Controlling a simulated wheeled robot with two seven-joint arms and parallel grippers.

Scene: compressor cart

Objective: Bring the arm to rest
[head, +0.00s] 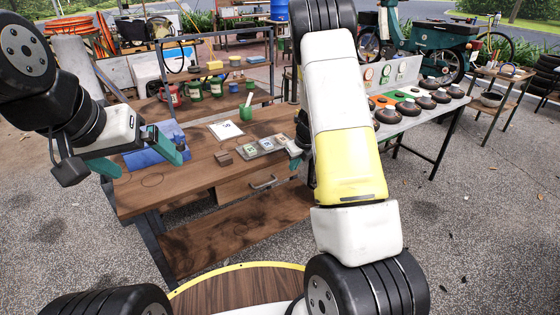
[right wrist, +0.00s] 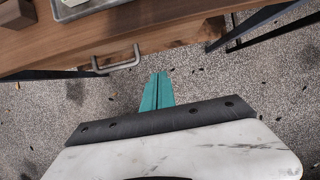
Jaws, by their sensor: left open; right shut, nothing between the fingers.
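My left gripper (head: 150,166) is at the left in the head view, its two teal fingers spread apart and empty. It hangs over the left end of the wooden workbench (head: 150,193), in front of a blue object (head: 150,155). My right arm crosses the middle of the head view and hides most of its own gripper there. In the right wrist view, my right gripper (right wrist: 157,76) has its teal fingers together with nothing between them. It is over the gravel floor, apart from the drawer handle (right wrist: 118,62) of the bench.
On the bench are a white sheet (head: 225,130), a small brown block (head: 223,158) and a grey tray (head: 250,154) with small parts. A rack behind holds several tins. A second table (head: 455,103) with several dark round pieces stands right. Gravel is clear at front right.

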